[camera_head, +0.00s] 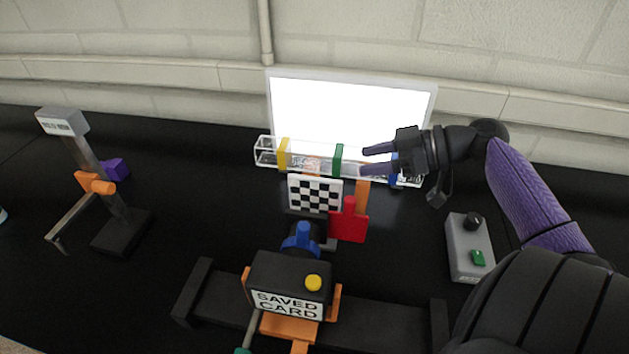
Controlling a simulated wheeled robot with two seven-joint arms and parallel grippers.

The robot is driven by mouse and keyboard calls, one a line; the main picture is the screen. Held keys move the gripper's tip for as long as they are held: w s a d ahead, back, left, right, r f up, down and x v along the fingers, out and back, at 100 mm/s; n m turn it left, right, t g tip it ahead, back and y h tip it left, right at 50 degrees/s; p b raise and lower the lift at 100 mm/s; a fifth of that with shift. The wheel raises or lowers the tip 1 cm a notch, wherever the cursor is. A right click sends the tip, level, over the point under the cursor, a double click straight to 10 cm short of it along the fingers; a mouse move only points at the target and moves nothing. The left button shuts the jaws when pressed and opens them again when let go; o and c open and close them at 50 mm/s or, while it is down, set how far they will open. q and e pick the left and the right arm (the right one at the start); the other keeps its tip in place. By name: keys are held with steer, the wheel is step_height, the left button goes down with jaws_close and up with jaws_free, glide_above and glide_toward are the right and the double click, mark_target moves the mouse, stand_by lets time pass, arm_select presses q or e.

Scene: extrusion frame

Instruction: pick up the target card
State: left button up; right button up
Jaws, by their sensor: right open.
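The target card, a black-and-white checkered card (313,195), stands upright near the middle of the table, just in front of a clear rail. A red piece (349,225) stands at its lower right and an orange post (362,193) just right of it. My right gripper (364,160) comes in from the right with its fingers apart and pointing left. It is above and to the right of the card, in front of the clear rail, with nothing between its fingers. My left gripper is out of view.
The clear rail (311,161) has yellow, green and blue bands before a bright white panel (340,108). A black box labelled "SAVED CARD" (288,284) stands in front. A grey control box (468,250) is right; a grey stand (110,205) is left. Black tabletop between is mostly clear.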

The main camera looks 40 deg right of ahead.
mark_target(321, 179)
steer(key=x, duration=0.3)
steer(key=f+x, duration=0.1)
steer(key=x, duration=0.3)
steer(key=f+x, duration=0.1)
steer(key=x, duration=0.2)
steer(key=shift+s+f, duration=0.1)
steer(key=shift+s, duration=0.05)
jaws_close()
stand_by(0.9)
